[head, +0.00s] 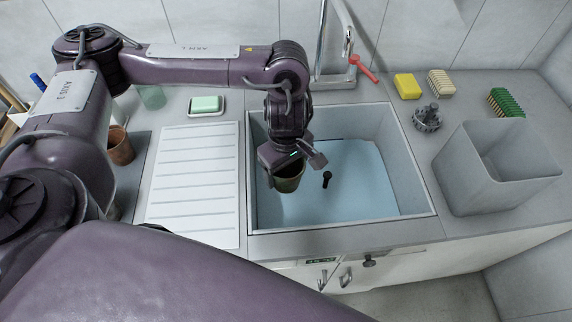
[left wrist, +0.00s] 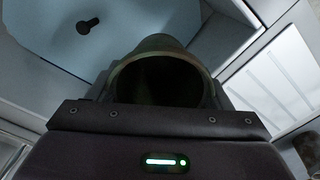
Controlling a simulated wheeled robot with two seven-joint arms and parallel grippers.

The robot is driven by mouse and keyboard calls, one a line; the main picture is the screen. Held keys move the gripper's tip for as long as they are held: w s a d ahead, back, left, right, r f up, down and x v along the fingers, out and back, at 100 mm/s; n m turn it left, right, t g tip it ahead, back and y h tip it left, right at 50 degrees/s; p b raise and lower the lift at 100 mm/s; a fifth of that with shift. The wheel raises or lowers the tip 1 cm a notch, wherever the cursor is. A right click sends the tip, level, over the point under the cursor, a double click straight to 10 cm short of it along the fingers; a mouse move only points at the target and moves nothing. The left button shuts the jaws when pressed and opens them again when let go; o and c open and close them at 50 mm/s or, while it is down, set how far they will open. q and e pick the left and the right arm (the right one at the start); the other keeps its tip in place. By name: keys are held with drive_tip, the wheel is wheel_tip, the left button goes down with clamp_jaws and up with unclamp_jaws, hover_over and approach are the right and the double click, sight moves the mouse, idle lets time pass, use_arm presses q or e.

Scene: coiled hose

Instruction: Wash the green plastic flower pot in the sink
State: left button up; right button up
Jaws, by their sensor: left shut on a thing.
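The green flower pot (head: 289,181) is dark and looks dirty. My left gripper (head: 291,160) is shut on it and holds it over the left part of the sink (head: 420,212), which has pale blue water (head: 360,185) in it. I cannot tell whether the pot's bottom touches the water. In the left wrist view the pot's dark open mouth (left wrist: 160,80) faces the camera, and its inside is too dark to make out. The fingertips are mostly hidden there. My right gripper is not in view.
A tap (head: 322,45) with a red lever (head: 364,68) stands behind the sink. A white ribbed drainer (head: 192,185) and a green soap bar (head: 206,104) are at left, with a brown pot (head: 119,146). A yellow sponge (head: 407,86), brushes (head: 506,102) and a grey bin (head: 485,180) are at right.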

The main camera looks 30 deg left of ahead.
sight(287, 176)
use_arm(q)
wheel_tip(287, 176, down, 3)
drive_tip(key=shift+w+f+b, duration=0.1)
drive_tip(key=shift+f+b, duration=0.05)
drive_tip(key=shift+b, duration=1.1)
drive_tip(key=shift+f+b, duration=0.35)
drive_tip(key=shift+f, duration=0.05)
wheel_tip(287, 176, down, 14)
drive_tip(key=b, duration=1.3)
drive_tip(key=shift+b, duration=0.3)
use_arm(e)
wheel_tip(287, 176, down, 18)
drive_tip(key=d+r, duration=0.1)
use_arm(q)
drive_tip(key=shift+f+b, duration=1)
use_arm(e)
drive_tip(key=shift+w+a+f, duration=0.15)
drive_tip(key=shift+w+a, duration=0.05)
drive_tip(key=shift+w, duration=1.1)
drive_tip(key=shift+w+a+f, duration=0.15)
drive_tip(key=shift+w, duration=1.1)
use_arm(q)
drive_tip(key=shift+f+b, duration=0.45)
drive_tip(key=shift+f, duration=0.1)
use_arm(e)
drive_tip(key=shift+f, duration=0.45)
